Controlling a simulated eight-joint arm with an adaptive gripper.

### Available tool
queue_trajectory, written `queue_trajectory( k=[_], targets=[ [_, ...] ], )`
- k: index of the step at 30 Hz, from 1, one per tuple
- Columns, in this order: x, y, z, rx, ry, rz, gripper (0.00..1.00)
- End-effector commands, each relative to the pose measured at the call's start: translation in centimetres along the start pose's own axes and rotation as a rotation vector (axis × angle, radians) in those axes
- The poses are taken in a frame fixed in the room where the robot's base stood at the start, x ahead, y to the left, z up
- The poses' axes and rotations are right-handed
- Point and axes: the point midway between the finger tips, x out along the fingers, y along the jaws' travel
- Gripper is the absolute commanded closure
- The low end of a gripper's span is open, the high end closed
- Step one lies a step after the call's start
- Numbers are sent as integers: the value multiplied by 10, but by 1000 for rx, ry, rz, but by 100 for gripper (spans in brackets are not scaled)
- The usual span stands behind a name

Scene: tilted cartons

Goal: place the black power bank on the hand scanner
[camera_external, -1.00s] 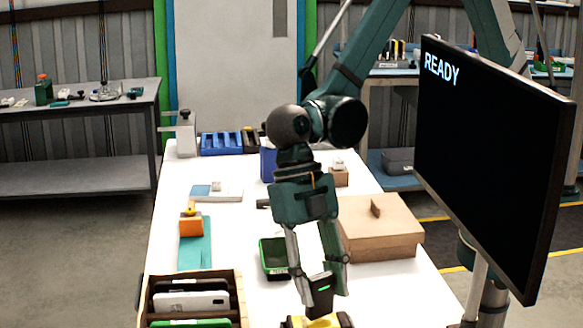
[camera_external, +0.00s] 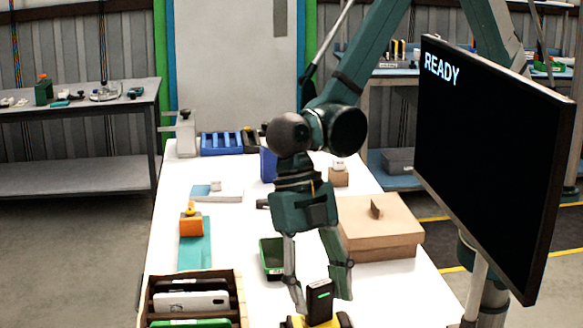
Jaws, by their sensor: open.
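The black power bank (camera_external: 319,303), with a small green light on its face, stands upright at the bottom of the view. It appears to rest on the yellow and black hand scanner (camera_external: 318,322), which the lower picture edge cuts off. My gripper (camera_external: 322,299) points down around the power bank, one finger on each side. The fingers are spread, with a visible gap to the power bank at the right; contact at the left is hard to tell.
A wooden crate (camera_external: 236,288) with upright devices stands at the lower left. A green bin (camera_external: 270,258) is behind my gripper, and a cardboard box (camera_external: 382,238) is to the right. A large monitor (camera_external: 490,160) overhangs the right side.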

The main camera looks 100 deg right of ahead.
Motion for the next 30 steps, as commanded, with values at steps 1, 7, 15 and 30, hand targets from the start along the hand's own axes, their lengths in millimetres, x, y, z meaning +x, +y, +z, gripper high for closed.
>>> queue_trajectory(
  k=[1,7,15,30],
  targets=[
    [0,0,0,0,0,0,52],
    [-2,0,-1,0,0,0,52],
    [-20,0,-1,1,0,0,52],
    [-90,0,0,1,0,0,52]
  ],
)
